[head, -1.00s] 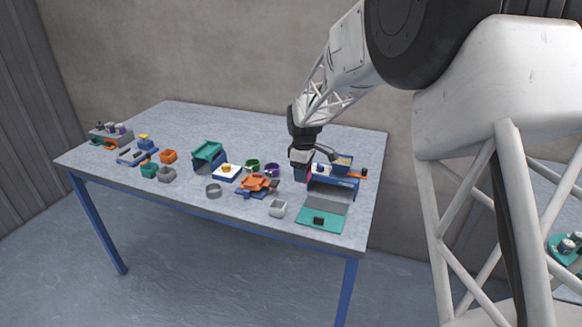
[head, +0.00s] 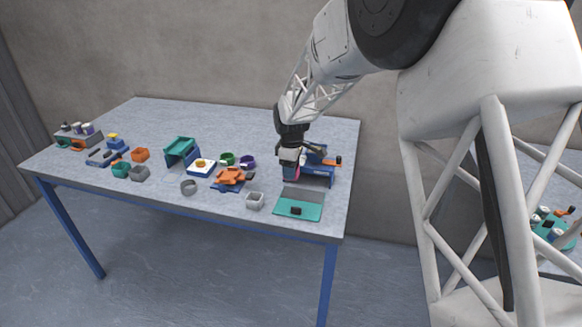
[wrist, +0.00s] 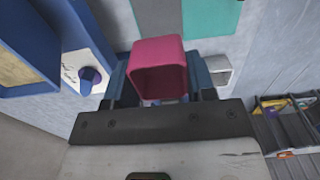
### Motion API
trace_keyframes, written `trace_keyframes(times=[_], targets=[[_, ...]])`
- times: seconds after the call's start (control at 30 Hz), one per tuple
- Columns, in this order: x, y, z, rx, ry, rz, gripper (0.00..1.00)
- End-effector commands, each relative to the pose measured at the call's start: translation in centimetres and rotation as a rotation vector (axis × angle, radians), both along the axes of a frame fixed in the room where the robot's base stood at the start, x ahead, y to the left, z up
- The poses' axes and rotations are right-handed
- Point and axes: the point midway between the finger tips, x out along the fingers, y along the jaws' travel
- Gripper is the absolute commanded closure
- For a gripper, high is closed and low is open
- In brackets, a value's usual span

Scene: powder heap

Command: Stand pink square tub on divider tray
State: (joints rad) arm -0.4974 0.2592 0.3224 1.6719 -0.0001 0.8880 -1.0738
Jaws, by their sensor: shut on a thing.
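The pink square tub (wrist: 158,56) sits between the jaws of my gripper (wrist: 160,92) in the wrist view, with its open mouth showing. My gripper is shut on it. In the head view my gripper (head: 291,168) is at the right part of the table, and only a little of the tub (head: 296,174) shows beside it. A flat grey and teal piece (head: 305,207) with a small black block lies in front of the gripper; it may be the divider tray, but I cannot tell for sure. Its teal part (wrist: 208,16) shows at the top of the wrist view.
A blue box-like unit (head: 319,181) stands close on the right of my gripper. A pale square cup (head: 254,200) and an orange piece (head: 230,176) are to the left. A teal stand (head: 181,149) is farther left. The back of the table is clear.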

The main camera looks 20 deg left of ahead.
Motion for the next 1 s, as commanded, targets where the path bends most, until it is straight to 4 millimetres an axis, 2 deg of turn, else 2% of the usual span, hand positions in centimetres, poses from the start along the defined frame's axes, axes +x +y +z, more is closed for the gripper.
trace_keyframes(times=[0.6,1.0], targets=[[0.0,0.0,-4.4,-0.001,0.001,0.000,0.73],[0.0,0.0,-5.7,0.000,-0.001,0.000,0.73]])
